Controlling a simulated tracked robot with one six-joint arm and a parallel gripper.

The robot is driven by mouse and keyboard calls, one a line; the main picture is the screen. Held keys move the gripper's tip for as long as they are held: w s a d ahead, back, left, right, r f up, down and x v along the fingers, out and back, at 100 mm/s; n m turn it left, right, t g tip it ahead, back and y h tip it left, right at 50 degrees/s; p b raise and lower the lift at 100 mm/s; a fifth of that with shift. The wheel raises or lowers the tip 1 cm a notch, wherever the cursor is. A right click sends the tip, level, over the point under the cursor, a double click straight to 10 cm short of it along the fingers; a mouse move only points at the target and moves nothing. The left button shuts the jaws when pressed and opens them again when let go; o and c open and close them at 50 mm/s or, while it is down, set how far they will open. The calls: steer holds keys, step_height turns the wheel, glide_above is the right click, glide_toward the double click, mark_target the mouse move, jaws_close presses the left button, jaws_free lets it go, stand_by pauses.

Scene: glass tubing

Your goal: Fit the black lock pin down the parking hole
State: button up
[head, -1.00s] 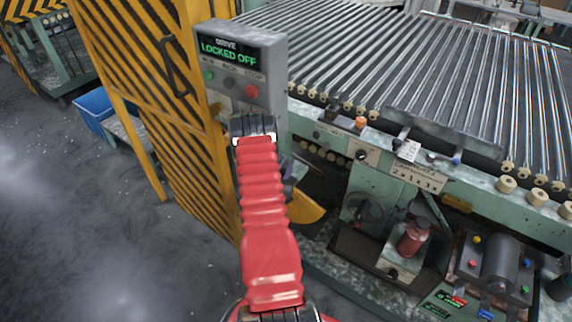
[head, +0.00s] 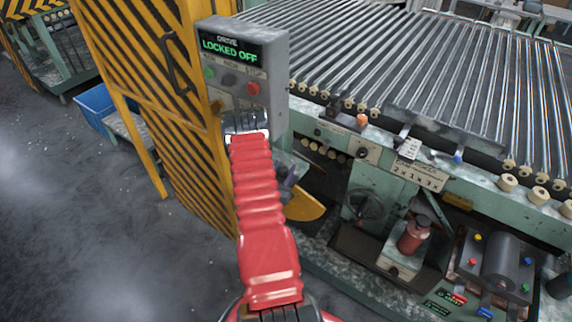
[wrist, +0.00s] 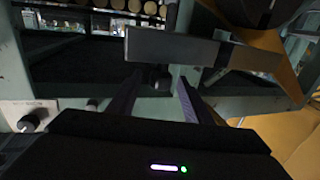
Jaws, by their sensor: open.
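In the wrist view my gripper (wrist: 155,88) is open, its two dark fingers pointing forward with a gap between them. A small dark knob (wrist: 159,78) shows between the fingertips, just below a grey bar (wrist: 172,47); it may be the black lock pin, but the shade makes this unsure. I cannot tell whether the fingers touch it. In the head view my red-sleeved arm reaches up to the drive box (head: 246,60), and its wrist hides the fingers. I cannot make out the parking hole in either view.
The drive box display reads LOCKED OFF. A yellow-and-black striped guard (head: 150,110) stands close on the left. The roller conveyor (head: 400,70) and its green frame lie to the right. A yellow curved part (head: 306,206) sits right of my arm. Open floor lies at the left.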

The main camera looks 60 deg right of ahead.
steer(key=a, duration=0.9)
steer(key=shift+s+a, duration=0.35)
steer(key=shift+s, duration=0.1)
stand_by(0.3)
